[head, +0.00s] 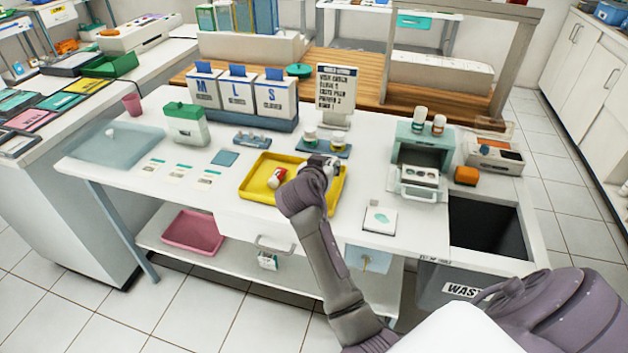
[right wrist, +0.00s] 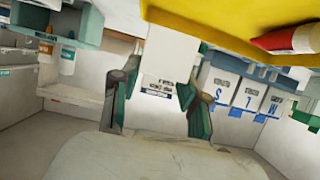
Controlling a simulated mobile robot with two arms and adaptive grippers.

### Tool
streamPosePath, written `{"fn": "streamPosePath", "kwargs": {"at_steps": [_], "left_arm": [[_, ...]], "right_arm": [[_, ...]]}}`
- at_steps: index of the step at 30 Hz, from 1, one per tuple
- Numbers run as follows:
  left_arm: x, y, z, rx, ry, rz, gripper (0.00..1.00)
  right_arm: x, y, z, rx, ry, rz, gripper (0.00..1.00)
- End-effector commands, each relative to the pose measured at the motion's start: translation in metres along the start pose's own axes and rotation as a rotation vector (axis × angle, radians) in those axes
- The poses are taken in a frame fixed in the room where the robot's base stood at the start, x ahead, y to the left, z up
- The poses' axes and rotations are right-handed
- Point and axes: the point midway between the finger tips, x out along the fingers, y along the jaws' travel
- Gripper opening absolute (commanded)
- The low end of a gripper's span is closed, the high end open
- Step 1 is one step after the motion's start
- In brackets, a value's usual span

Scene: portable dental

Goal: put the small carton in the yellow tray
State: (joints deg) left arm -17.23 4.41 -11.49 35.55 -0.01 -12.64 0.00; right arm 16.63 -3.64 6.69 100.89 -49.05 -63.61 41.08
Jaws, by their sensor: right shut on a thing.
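The yellow tray (head: 257,189) lies on the white table in the head view, with a red-and-white item inside its left part. My right gripper (head: 322,163) is over the tray's back right part. In the right wrist view, the right gripper (right wrist: 160,88) is shut on a small white carton (right wrist: 172,48) between its fingers. In the head view the gripper and wrist mostly hide the carton. The tray (right wrist: 215,22) is at the top of the wrist view, with the red-and-white item (right wrist: 290,40) in it; I cannot tell whether the carton touches it. My left gripper is not in view.
Two jars on a blue mat (head: 340,152) stand just behind the tray. A sign (head: 336,90) and the M, L, S boxes (head: 238,95) are farther back. A green-grey cabinet (head: 422,155) stands right, beside a waste opening (head: 487,228). A white square pad (head: 380,219) lies front right.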

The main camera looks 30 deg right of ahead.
Motion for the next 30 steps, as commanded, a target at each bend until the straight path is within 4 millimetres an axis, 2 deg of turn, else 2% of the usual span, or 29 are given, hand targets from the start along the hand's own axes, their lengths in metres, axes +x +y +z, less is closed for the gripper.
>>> {"fn": "streamPosePath", "kwargs": {"at_steps": [3,6,15,27,28,30], "left_arm": [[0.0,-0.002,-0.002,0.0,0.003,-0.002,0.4],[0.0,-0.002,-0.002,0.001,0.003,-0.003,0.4],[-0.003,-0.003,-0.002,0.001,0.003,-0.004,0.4],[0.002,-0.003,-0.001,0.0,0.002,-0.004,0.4],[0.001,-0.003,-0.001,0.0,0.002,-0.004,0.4],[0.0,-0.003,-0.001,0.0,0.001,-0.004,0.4]], "right_arm": [[0.004,-0.017,0.009,-0.001,-0.001,0.0,0.18],[0.005,-0.023,0.013,0.001,0.001,-0.001,0.18],[0.019,-0.024,0.047,-0.002,0.0,0.0,0.18],[0.022,-0.024,0.054,0.001,0.0,-0.001,0.18],[0.022,-0.024,0.054,0.001,0.0,-0.001,0.46],[0.021,-0.024,0.053,0.0,0.0,-0.001,0.58]]}}
